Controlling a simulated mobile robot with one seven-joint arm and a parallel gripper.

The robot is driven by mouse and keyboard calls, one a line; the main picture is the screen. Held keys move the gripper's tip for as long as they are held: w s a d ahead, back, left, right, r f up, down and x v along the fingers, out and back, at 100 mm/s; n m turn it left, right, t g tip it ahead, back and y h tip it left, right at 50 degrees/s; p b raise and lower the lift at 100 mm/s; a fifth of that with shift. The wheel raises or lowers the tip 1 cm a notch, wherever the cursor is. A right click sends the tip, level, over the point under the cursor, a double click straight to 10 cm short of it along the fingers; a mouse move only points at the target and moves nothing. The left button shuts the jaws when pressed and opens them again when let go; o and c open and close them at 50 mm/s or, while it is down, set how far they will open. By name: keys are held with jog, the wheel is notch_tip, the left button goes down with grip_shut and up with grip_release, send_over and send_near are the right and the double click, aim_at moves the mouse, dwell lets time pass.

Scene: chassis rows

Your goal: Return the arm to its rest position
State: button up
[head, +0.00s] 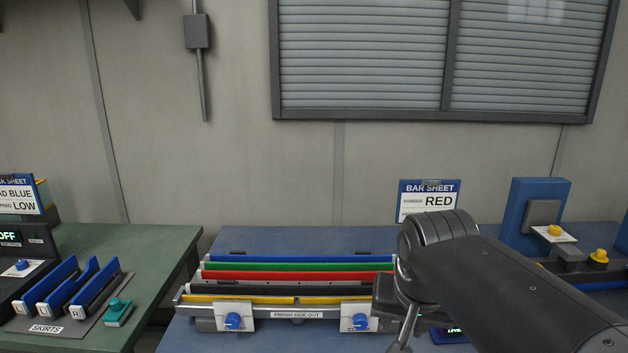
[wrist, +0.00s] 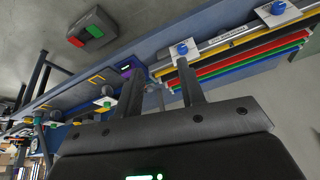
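My gripper (wrist: 158,82) shows in the wrist view with its two dark fingers spread apart and nothing between them. It hangs over the front of the blue bench. The arm hides part of the bench's right side. The bar rack (head: 300,287) holds blue, green, red and other bars. Its blue knobs (head: 233,321) also show in the wrist view (wrist: 182,50), beyond the fingers.
The "RED" bar sheet (head: 430,196) stands behind my arm. A blue block (head: 536,215) and yellow knobs (head: 598,257) are at the right. A green table (head: 140,245) with blue skirts (head: 95,285) is at the left. A red-green button box (wrist: 92,28) shows in the wrist view.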

jog(key=s+d+f+n+t, duration=0.1)
jog(key=s+f+n, duration=0.1)
jog(key=s+f, duration=0.3)
jog(key=s, duration=0.2)
jog(key=shift+s+d+f+n, duration=0.15)
jog(key=shift+s+f+n, duration=0.15)
jog(key=shift+s, duration=0.1)
jog(key=shift+o, duration=0.3)
dwell(1.4)
